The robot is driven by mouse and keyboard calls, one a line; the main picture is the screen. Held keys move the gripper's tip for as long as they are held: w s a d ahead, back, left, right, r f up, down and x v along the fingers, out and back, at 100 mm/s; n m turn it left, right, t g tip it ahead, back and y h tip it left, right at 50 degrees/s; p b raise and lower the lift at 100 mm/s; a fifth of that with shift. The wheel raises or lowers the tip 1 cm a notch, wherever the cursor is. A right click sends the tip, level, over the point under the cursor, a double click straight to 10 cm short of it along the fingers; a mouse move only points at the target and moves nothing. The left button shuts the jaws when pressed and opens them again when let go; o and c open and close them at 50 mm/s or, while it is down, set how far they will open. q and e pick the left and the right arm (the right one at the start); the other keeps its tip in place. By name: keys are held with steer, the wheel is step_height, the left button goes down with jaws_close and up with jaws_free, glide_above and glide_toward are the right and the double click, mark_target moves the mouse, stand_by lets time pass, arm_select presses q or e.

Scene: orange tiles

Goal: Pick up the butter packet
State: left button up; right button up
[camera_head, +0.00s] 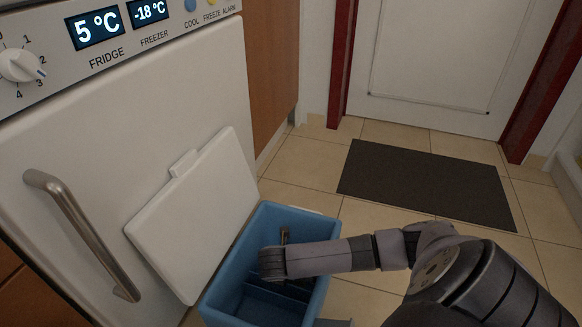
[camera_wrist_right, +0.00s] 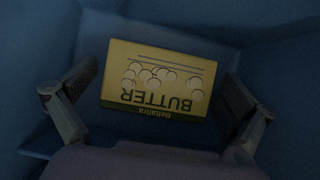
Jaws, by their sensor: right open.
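The butter packet (camera_wrist_right: 158,80) is a yellow box with a dark green edge and the word BUTTER, upside down in the right wrist view. It lies inside the blue bin (camera_head: 262,222), and in the head view I cannot make it out. My right gripper (camera_wrist_right: 155,105) is open, with one finger on each side of the packet and gaps to both. In the head view my right arm comes in from the right and its wrist (camera_head: 272,262) is over the bin, with the fingers mostly hidden. My left gripper is not in view.
The bin's white lid (camera_head: 195,215) stands open, leaning towards the white fridge front (camera_head: 130,120) with its metal handle (camera_head: 85,235). A dark mat (camera_head: 425,183) lies on the tiled floor before a white door (camera_head: 440,50). The bin walls are close around my gripper.

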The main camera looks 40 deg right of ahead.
steer(key=c, duration=1.3)
steer(key=shift+r, duration=0.15)
